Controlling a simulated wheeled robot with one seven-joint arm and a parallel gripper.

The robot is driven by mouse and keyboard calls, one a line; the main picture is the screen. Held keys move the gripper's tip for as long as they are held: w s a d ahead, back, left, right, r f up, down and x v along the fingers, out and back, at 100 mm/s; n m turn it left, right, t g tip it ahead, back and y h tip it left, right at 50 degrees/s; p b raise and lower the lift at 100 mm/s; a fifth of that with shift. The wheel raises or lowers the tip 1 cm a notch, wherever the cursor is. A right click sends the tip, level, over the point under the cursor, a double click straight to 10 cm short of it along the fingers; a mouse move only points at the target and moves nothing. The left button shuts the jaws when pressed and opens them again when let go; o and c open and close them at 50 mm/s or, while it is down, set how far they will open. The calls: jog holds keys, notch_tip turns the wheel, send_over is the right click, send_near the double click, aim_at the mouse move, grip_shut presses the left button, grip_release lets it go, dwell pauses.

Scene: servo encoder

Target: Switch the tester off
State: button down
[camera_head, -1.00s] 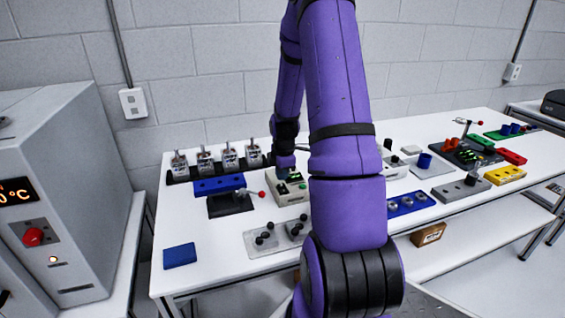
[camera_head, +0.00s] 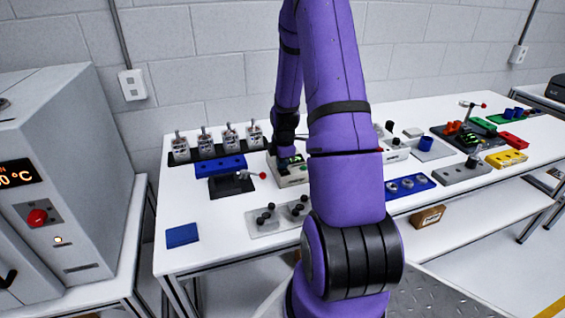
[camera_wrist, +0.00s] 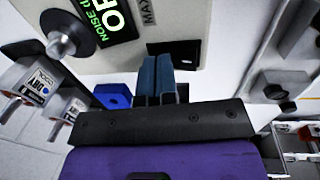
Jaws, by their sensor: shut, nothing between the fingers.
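The tester (camera_head: 292,178) is a beige box on the white table, partly hidden behind my arm in the head view. A round metal knob (camera_wrist: 68,35) is left of the display. A black rocker-like part (camera_wrist: 180,53) sits at the panel's edge, partly hidden behind my fingertips. My gripper (camera_wrist: 164,62) is shut and empty, its blue fingertips right at that black part; I cannot tell whether they touch it.
Several metal-topped units (camera_head: 205,144) stand in a row at the back left. A blue block (camera_head: 220,166), a black base with a red-tipped lever (camera_head: 232,185) and a grey plate with black knobs (camera_head: 275,216) lie near the tester. The table's front left is mostly clear.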

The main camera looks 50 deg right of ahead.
jog(key=shift+s+a, duration=0.1)
jog(key=shift+s, duration=0.05)
jog(key=shift+s+a+r, duration=0.15)
jog(key=shift+s+a, duration=0.2)
jog(key=shift+s, duration=0.25)
jog(key=shift+w+r, duration=0.1)
